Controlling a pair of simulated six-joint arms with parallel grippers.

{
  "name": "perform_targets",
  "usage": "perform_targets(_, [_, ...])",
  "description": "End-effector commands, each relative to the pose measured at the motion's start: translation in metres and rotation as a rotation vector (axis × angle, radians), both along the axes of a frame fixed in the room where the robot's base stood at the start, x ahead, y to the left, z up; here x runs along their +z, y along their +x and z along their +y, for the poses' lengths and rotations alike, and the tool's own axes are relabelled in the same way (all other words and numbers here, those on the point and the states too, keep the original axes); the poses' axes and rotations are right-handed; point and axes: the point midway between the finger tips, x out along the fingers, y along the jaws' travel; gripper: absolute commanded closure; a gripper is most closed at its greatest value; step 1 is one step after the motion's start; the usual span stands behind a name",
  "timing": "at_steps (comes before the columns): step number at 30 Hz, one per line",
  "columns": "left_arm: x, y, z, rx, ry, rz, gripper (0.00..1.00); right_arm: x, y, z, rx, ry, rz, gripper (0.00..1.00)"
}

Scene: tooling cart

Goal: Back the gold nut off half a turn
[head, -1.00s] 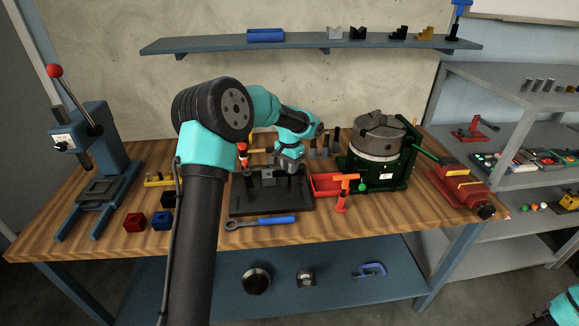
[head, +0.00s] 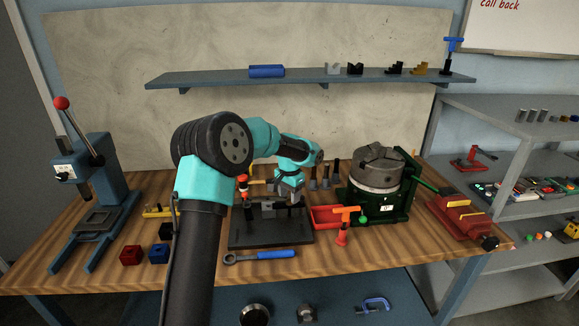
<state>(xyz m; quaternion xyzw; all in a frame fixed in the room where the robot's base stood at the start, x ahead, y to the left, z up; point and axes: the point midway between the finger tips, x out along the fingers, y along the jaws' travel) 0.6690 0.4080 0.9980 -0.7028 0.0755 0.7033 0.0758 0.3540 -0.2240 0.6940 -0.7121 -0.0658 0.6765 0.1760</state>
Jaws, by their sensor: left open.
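I cannot make out the gold nut; it is too small or hidden by my arm and gripper. A black fixture plate (head: 270,238) lies mid-bench with a grey block (head: 267,206) and dark uprights on it. My left gripper (head: 289,198) is open and points down over the back right part of this fixture. Whether its fingers touch anything there is too small to tell. A blue-handled ratchet wrench (head: 262,256) lies on the bench in front of the plate. My right gripper is out of view.
A red tray (head: 325,217) and an orange-handled red tool (head: 342,228) stand right of the plate. Further right are a green-based chuck (head: 377,185) and a red vise (head: 459,214). A blue arbor press (head: 98,205) and small blocks (head: 131,255) stand left.

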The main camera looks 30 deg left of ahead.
Motion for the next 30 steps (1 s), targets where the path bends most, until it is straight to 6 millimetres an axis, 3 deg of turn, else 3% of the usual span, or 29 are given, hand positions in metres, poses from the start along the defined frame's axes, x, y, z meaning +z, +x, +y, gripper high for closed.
perform_targets(21, [0.133,0.0,-0.001,0.001,-0.001,-0.004,0.5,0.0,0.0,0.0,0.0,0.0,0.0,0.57])
perform_targets(30, [0.157,0.0,0.0,0.0,-0.001,-0.002,0.5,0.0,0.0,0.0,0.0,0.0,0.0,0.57])
